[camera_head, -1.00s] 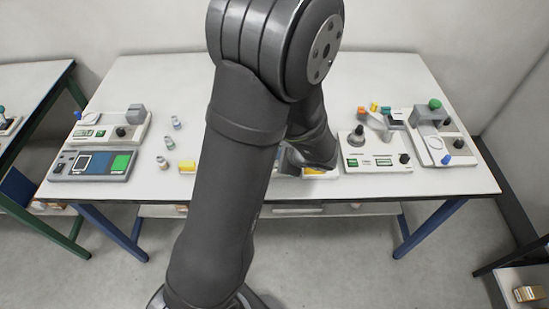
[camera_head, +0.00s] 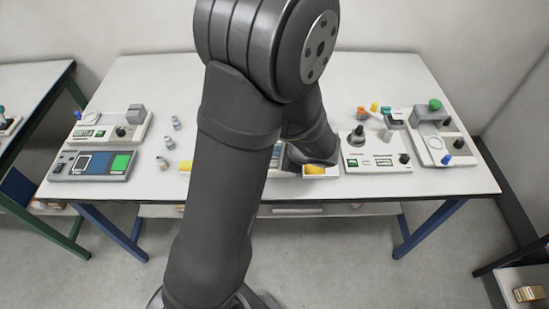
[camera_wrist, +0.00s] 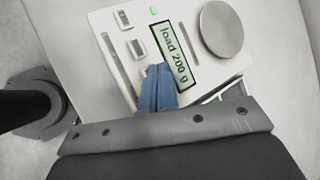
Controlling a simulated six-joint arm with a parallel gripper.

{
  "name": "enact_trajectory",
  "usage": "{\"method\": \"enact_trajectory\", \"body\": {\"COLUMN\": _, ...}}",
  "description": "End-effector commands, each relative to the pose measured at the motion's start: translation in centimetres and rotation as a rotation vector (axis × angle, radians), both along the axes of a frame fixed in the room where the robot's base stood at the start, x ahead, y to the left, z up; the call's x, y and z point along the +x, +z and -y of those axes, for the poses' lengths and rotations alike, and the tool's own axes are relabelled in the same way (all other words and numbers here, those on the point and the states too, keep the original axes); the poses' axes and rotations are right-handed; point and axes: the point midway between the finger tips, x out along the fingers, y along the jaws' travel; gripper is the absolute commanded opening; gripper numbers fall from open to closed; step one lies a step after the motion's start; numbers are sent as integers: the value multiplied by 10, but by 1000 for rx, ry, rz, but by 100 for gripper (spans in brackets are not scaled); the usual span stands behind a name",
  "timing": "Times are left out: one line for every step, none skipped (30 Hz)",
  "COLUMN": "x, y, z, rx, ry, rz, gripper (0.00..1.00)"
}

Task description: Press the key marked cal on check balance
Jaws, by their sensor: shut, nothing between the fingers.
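The white balance (camera_wrist: 126,62) fills much of the wrist view. It has a round grey pan (camera_wrist: 221,28), bare, and a lit display (camera_wrist: 174,53) reading "load 200 g". Two keys sit beside the display, an upper key (camera_wrist: 124,18) and a lower key (camera_wrist: 137,47); their marks are too small to read. My gripper (camera_wrist: 157,72) is shut and empty, its blue fingertips beside the lower key and the near edge of the display. I cannot tell whether they touch. In the head view my arm hides the fingertips and most of this balance.
A device with knobs (camera_head: 376,164) stands to the right, with another device (camera_head: 432,152) beyond it. Small bottles (camera_head: 170,144) stand left of my arm. Two more devices, the nearer one blue-grey (camera_head: 91,165), stand at the table's left.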

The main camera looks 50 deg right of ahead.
Motion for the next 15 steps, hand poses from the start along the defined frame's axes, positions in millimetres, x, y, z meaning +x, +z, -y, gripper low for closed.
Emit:
{"method": "enact_trajectory", "body": {"x": 0, "y": 0, "z": 0, "rx": 0, "ry": 0, "rz": 0, "gripper": 0}}
{"method": "enact_trajectory", "body": {"x": 0, "y": 0, "z": 0, "rx": 0, "ry": 0, "rz": 0, "gripper": 0}}
{"method": "enact_trajectory", "body": {"x": 0, "y": 0, "z": 0, "rx": 0, "ry": 0, "rz": 0, "gripper": 0}}
{"method": "enact_trajectory", "body": {"x": 0, "y": 1, "z": 0, "rx": 0, "ry": 0, "rz": 0, "gripper": 0}}
{"method": "enact_trajectory", "body": {"x": 0, "y": 2, "z": 0, "rx": -1, "ry": 0, "rz": 1, "gripper": 0}}
{"method": "enact_trajectory", "body": {"x": 0, "y": 4, "z": 0, "rx": -2, "ry": 1, "rz": 1, "gripper": 0}}
{"method": "enact_trajectory", "body": {"x": 0, "y": 6, "z": 1, "rx": -2, "ry": 0, "rz": 1, "gripper": 0}}
{"method": "enact_trajectory", "body": {"x": 0, "y": 9, "z": 1, "rx": -3, "ry": 0, "rz": 2, "gripper": 0}}
{"method": "enact_trajectory", "body": {"x": 0, "y": 14, "z": 1, "rx": -4, "ry": 1, "rz": 2, "gripper": 0}}
{"method": "enact_trajectory", "body": {"x": 0, "y": 17, "z": 1, "rx": -4, "ry": 2, "rz": 1, "gripper": 0}}
{"method": "enact_trajectory", "body": {"x": 0, "y": 20, "z": 1, "rx": -3, "ry": 1, "rz": 1, "gripper": 0}}
{"method": "enact_trajectory", "body": {"x": 0, "y": 24, "z": 1, "rx": -4, "ry": 1, "rz": 2, "gripper": 0}}
{"method": "enact_trajectory", "body": {"x": 0, "y": 27, "z": 1, "rx": -4, "ry": 0, "rz": 1, "gripper": 0}}
{"method": "enact_trajectory", "body": {"x": 0, "y": 30, "z": 1, "rx": -4, "ry": 1, "rz": 0, "gripper": 0}}
{"method": "enact_trajectory", "body": {"x": 0, "y": 34, "z": 1, "rx": -4, "ry": 1, "rz": 0, "gripper": 0}}
